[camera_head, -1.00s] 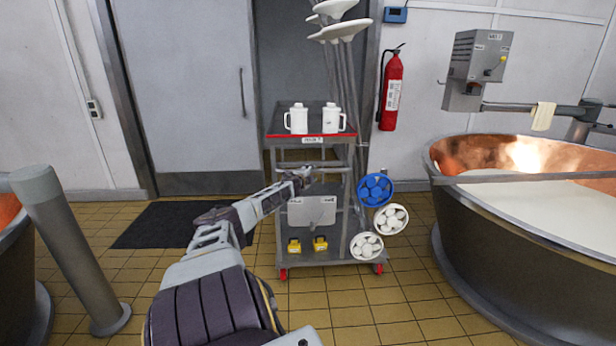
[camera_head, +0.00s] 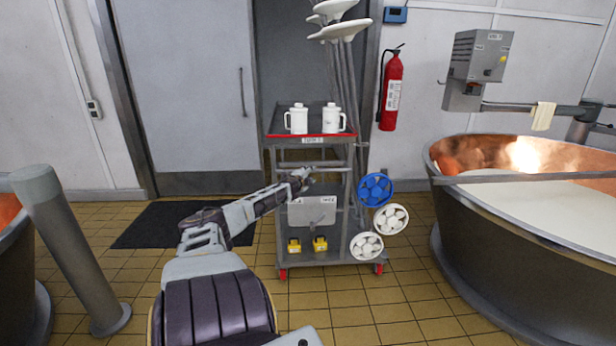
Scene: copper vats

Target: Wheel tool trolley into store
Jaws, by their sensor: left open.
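The grey tool trolley (camera_head: 284,223) stands upright in front of the doorway, on small red-hubbed castors. Its top shelf has a red front edge and carries two white jugs (camera_head: 296,118). A horizontal bar handle (camera_head: 332,168) crosses its front below the top shelf. My left gripper (camera_head: 304,174) is open, at the left part of that bar; I cannot tell whether it touches. A grey case (camera_head: 311,211) and two yellow items (camera_head: 320,243) sit lower on the trolley. Long-handled tools with blue and white round ends hang at its right side. My right gripper is not in view.
The store doorway (camera_head: 285,60) is dark behind the trolley, with a grey sliding door (camera_head: 185,85) to its left. A dark mat (camera_head: 165,226) lies on the tiles. A copper vat (camera_head: 500,240) stands close on the right, a grey post (camera_head: 75,250) on the left. A fire extinguisher (camera_head: 391,92) hangs on the wall.

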